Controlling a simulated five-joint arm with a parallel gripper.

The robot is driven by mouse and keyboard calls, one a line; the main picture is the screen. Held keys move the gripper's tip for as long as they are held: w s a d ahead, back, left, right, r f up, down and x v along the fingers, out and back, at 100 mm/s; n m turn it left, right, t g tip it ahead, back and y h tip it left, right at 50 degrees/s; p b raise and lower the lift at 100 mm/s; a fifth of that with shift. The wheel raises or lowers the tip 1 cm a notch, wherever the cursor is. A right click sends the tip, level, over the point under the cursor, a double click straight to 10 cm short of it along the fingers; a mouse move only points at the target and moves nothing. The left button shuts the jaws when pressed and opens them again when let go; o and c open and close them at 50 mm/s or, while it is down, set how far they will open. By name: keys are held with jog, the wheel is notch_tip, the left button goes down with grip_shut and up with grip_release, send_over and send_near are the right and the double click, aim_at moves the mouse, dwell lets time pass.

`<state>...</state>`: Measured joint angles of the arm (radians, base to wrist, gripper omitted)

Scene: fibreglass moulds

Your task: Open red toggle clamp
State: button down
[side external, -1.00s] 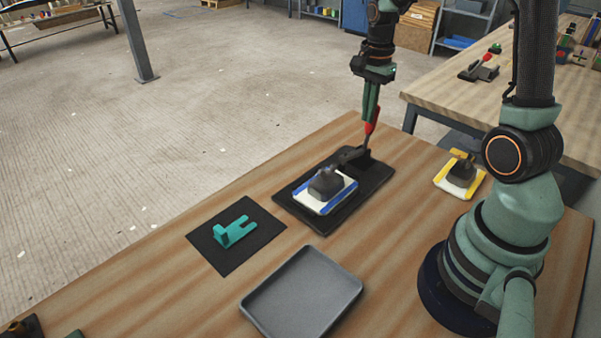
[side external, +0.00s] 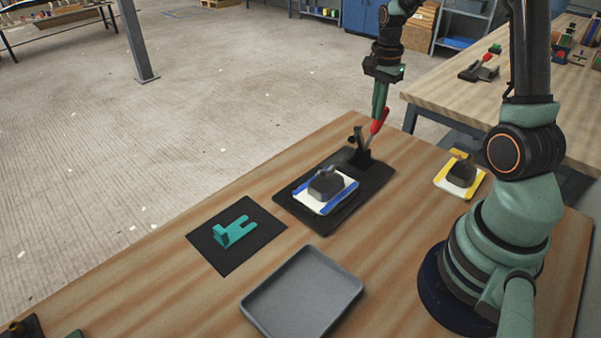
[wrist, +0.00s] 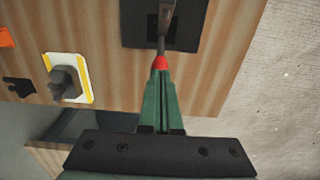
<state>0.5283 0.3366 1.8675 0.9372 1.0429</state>
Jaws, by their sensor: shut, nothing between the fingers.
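The red toggle clamp stands at the back of a black base plate (side external: 290,193). Its red handle (side external: 379,121) tilts up to the right, and its dark clamp arm (side external: 358,136) is raised, clear of the grey mould (side external: 325,184). That mould sits on a white, blue-edged plate (side external: 344,198). My gripper (side external: 379,113) is shut and empty, pointing down at the top of the red handle. In the wrist view the red tip (wrist: 160,63) shows just beyond my green fingertips (wrist: 160,75). I cannot tell whether they touch it.
A yellow-edged mould plate (side external: 445,182) sits right of the clamp, and also in the wrist view (wrist: 87,80). A teal bracket (side external: 234,232) lies on a black mat (side external: 222,260). A grey tray (side external: 262,318) is in front. Bare wood (side external: 410,260) lies between them and my base.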

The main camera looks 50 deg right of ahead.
jog(key=shift+d+f, duration=0.15)
jog(key=shift+d, duration=0.3)
notch_tip(320, 180, up, 8)
jog(key=a, duration=0.2)
dwell(0.4)
jog(key=s+a+r+n+t, duration=0.2)
jog(key=s+a+n, duration=0.1)
jog(key=a+n, duration=0.6)
jog(key=s+a+r+n+t, duration=0.2)
jog(key=s+a+n+t, duration=0.1)
jog(key=a+n, duration=0.6)
jog(key=shift+s+a+r+t, duration=0.25)
jog(key=shift+a+r+t, duration=0.05)
jog(key=shift+a, duration=0.35)
